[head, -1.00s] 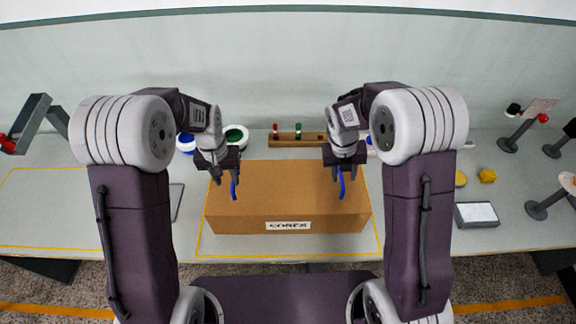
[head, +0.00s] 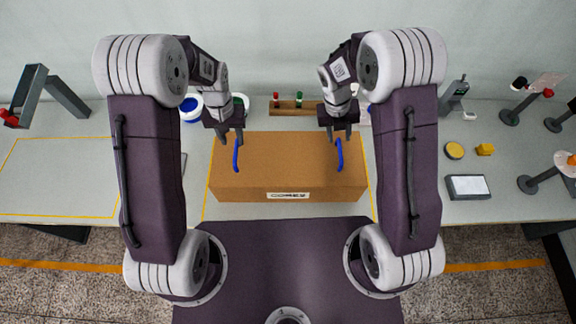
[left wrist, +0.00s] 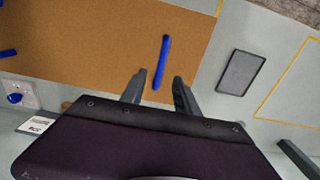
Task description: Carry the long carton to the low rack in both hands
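The long carton (head: 288,174) is a brown box with a white label on its front side. It rests on the grey table inside a yellow outline. It has a left blue handle (head: 236,158) and a right blue handle (head: 339,156) on top. My left gripper (head: 230,139) is open just behind the left handle. In the left wrist view its fingers (left wrist: 158,88) are apart, with the near end of the blue handle (left wrist: 162,60) between or just beyond the tips. My right gripper (head: 338,136) is open just behind the right handle. I cannot make out a low rack.
A wooden holder (head: 297,108) with small red and green pieces stands behind the carton. A blue-filled round dish (head: 190,106) is at back left. A grey-framed tray (head: 467,187), yellow pieces (head: 485,149) and stands are on the right. A yellow-outlined area (head: 60,180) at left is clear.

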